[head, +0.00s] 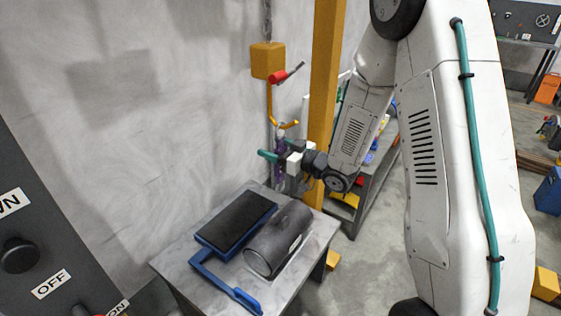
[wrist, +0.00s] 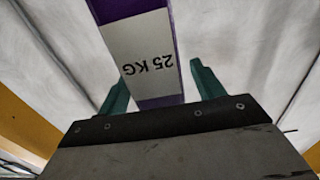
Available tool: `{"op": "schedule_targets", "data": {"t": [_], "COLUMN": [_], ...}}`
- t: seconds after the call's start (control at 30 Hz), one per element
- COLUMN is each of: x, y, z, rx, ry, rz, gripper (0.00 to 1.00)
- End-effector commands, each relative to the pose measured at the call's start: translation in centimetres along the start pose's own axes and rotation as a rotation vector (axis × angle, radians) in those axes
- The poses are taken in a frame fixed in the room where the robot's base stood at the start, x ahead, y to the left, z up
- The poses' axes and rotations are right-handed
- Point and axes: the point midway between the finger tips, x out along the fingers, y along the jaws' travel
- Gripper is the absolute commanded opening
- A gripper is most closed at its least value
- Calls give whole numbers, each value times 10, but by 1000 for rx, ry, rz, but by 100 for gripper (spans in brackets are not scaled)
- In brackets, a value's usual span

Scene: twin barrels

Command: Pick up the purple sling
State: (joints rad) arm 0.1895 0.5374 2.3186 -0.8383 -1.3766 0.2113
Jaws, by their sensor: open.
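The purple sling (head: 280,145) hangs from the hook (head: 285,124) of the yellow hoist block (head: 268,60). In the wrist view the sling (wrist: 142,45) is a purple strap with a white label reading "25 KG". My gripper (head: 278,156) is at the sling, with its green fingers apart. In the wrist view my gripper (wrist: 160,88) has one finger on each side of the strap, with a gap seen on the right side. The left finger lies close to the strap's edge; contact there cannot be told. The sling's lower end is partly hidden by my gripper.
Below is a grey table (head: 222,199) with a dark cylindrical barrel (head: 280,239) lying on its side and a blue-framed scale (head: 237,220). A yellow post (head: 326,70) stands close behind my arm. A red-handled part (head: 280,77) sticks out beside the hoist block.

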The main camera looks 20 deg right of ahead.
Motion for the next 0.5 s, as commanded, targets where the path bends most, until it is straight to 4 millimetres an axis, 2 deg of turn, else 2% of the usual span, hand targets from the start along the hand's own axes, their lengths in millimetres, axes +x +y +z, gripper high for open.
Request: {"op": "schedule_targets", "data": {"t": [0.1, 0.3, 0.5], "x": [0, 0, 0], "y": [0, 0, 0], "z": [0, 0, -1], "rx": [0, 0, -1], "ry": [0, 0, 1], "rz": [0, 0, 0], "gripper": [64, 10, 10]}}
